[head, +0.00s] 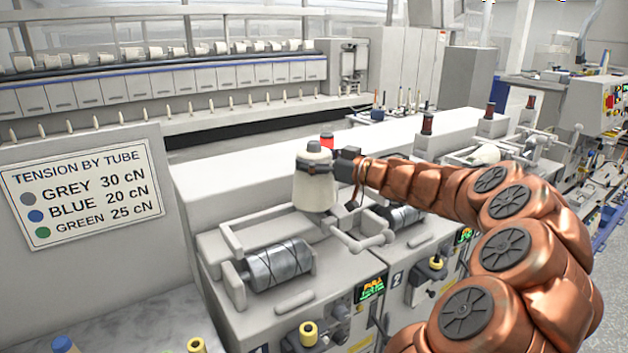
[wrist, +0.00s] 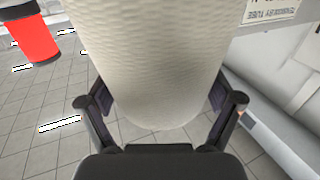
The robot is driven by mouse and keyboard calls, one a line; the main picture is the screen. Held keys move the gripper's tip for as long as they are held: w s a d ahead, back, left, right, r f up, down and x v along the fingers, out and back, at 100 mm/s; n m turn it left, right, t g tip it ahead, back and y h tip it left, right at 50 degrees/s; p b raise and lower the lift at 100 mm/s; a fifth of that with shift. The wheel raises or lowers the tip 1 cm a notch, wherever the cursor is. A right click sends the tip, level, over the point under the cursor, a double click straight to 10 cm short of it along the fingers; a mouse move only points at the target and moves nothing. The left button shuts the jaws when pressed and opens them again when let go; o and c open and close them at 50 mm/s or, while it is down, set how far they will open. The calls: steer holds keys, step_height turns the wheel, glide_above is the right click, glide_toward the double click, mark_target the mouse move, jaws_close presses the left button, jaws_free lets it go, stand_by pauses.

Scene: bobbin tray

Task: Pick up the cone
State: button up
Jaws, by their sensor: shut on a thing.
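The cone (head: 315,190) is a white yarn package, narrower at the top, with a grey tube tip showing. It stands upright in the head view, in front of the pale machine body. My gripper (head: 343,167) is shut on it from the right. In the wrist view the cone (wrist: 150,60) fills the upper middle, and the fingers of my gripper (wrist: 160,103) press on both its sides. The cone's lower end overlaps the winder's arm in the head view; I cannot tell how far above it the cone is.
Below are a grey winding drum (head: 277,265) and a metal cradle arm (head: 358,238). A red cylinder (head: 327,140) is behind the cone and shows in the wrist view (wrist: 35,38). A tension sign (head: 82,192) hangs at left.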

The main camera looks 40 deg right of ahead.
steer(key=c, duration=0.8)
steer(key=shift+r, duration=0.2)
steer(key=shift+c, duration=0.2)
step_height(320, 180, up, 11)
stand_by(0.3)
steer(key=shift+f, duration=0.15)
